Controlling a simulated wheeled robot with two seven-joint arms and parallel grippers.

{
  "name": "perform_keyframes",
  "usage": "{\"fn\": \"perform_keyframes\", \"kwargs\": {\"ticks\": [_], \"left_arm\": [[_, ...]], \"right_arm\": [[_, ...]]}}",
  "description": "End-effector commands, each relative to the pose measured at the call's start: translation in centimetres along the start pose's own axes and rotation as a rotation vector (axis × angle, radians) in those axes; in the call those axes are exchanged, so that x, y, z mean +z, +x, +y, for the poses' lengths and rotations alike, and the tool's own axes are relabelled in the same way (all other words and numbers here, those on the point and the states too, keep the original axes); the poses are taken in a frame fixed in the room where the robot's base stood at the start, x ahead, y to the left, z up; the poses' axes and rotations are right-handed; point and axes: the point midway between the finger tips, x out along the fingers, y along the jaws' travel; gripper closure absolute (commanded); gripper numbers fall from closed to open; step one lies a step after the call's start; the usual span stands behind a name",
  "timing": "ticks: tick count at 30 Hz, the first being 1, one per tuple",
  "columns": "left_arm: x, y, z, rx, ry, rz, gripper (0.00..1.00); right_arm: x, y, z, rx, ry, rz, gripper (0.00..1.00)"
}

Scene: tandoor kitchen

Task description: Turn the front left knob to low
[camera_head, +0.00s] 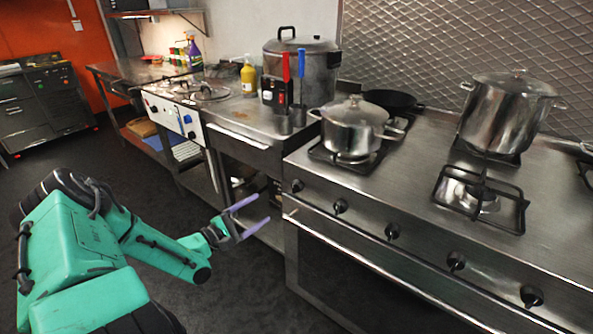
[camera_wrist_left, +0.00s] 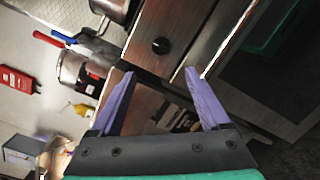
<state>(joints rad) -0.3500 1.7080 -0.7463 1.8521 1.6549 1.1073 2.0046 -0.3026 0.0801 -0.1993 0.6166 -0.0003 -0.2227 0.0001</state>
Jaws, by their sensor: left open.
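The stove front (camera_head: 350,225) carries a row of several black knobs. The leftmost knob (camera_head: 297,186) is at the stove's left corner, below the lidded pot (camera_head: 353,125). In the left wrist view one black knob (camera_wrist_left: 160,46) shows beyond the fingertips; it appears to be this leftmost one. My left gripper (camera_head: 264,208) has purple fingers, is open and empty, and points at the stove's left end, a short way from the knob. In the left wrist view the open fingers (camera_wrist_left: 160,72) frame a gap below the knob, not touching it. The right gripper is not in view.
A long oven handle (camera_head: 380,260) runs below the knobs. A steel counter (camera_head: 245,125) with red and blue handled utensils (camera_head: 292,85) stands left of the stove. A large pot (camera_head: 505,110) sits at the back right. The floor before the counter is clear.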

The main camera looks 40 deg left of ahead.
Motion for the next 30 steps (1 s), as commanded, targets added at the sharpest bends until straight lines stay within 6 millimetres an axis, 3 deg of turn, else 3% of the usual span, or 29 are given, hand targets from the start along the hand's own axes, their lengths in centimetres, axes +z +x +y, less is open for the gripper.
{"fn": "perform_keyframes", "kwargs": {"ticks": [13,19,27,28,30], "left_arm": [[-0.3,11.3,-0.7,0.013,-0.005,-0.008,0.2],[0.0,13.6,-0.3,0.005,0.0,-0.005,0.2],[0.1,13.8,-0.2,0.0,0.002,-0.004,0.2],[0.1,13.8,-0.2,0.0,0.002,-0.004,0.28],[0.1,13.8,-0.2,0.0,0.002,-0.004,0.55]], "right_arm": [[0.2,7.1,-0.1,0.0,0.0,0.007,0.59],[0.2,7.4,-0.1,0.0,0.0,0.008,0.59],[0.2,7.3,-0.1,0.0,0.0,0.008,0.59],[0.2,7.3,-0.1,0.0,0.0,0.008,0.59],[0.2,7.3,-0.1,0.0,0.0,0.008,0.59]]}}
